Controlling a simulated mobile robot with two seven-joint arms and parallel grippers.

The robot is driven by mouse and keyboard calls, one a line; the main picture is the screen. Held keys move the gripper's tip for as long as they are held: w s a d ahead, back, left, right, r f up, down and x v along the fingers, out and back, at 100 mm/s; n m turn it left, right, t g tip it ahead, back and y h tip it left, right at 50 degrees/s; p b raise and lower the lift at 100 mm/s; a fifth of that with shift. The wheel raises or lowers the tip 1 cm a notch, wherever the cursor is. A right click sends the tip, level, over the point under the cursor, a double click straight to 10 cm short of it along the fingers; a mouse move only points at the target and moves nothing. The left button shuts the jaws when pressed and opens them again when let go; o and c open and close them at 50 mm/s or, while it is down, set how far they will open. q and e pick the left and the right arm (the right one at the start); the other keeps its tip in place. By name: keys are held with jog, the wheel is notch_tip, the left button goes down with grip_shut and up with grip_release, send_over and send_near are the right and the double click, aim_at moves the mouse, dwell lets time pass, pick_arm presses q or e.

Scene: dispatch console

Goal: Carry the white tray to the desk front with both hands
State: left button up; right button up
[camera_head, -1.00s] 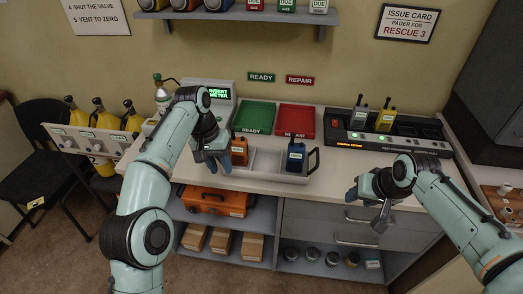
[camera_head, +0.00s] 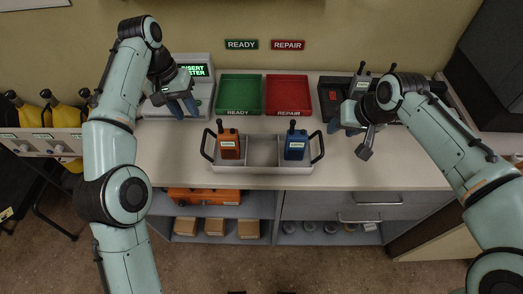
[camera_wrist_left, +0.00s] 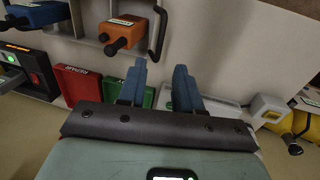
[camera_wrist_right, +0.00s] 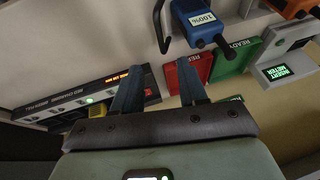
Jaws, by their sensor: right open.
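The white tray (camera_head: 262,169) sits on the desk a little back from its front edge. It has black handles, one at its left end (camera_head: 207,146) and one at its right end (camera_head: 318,146). An orange radio (camera_head: 229,147) stands in its left compartment and a blue radio (camera_head: 295,147) in its right one; the middle is empty. My left gripper (camera_head: 183,107) is open and empty, back left of the tray by the meter. My right gripper (camera_head: 350,134) is open and empty, right of the tray and apart from its handle.
A green READY tray (camera_head: 239,94) and a red REPAIR tray (camera_head: 288,95) lie behind the white tray. The lit meter (camera_head: 195,72) stands back left, and a charging rack (camera_head: 331,96) back right. The desk top (camera_head: 400,171) is clear at front right.

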aim_at(204, 139)
pick_arm(q)
jog(key=f, duration=0.4)
jog(key=d+f, duration=0.1)
jog(key=f, duration=0.3)
jog(key=d+f, duration=0.1)
jog(key=f, duration=0.4)
jog(key=shift+w+d+f, duration=0.1)
jog(key=shift+d, duration=0.1)
pick_arm(e)
jog(key=x, duration=1.3)
jog(key=shift+w+a+f, duration=0.1)
jog(key=shift+w+f, duration=0.1)
pick_arm(q)
jog(key=c, duration=0.5)
pick_arm(e)
jog(key=c, duration=0.5)
pick_arm(q)
grip_shut()
pick_arm(e)
grip_shut()
jog(key=shift+r, duration=0.1)
